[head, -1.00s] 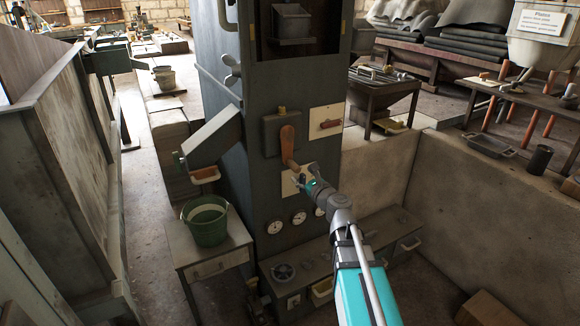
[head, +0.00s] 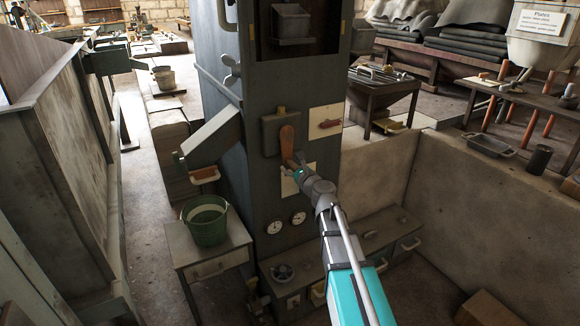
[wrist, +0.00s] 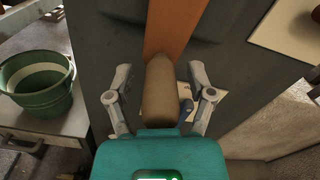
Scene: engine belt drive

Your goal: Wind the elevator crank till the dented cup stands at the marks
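The elevator crank (head: 287,138) is an orange-brown arm hanging down from a dark box on the front of the grey elevator casing (head: 262,95). In the wrist view its rounded wooden handle (wrist: 160,88) stands between the fingers of my gripper (wrist: 160,98). The fingers are spread, with a gap visible on each side of the handle. In the head view my gripper (head: 297,165) is at the crank's lower end and partly hides the handle. A grey cup (head: 290,24) shows in the casing's dark window; I cannot tell whether it is dented. Small yellowish spots flank the window, perhaps the marks.
Gauges (head: 274,227) sit below. A sloping chute (head: 212,136) projects left above a green bucket (head: 208,222) on a small table. A low concrete wall (head: 470,200) stands right.

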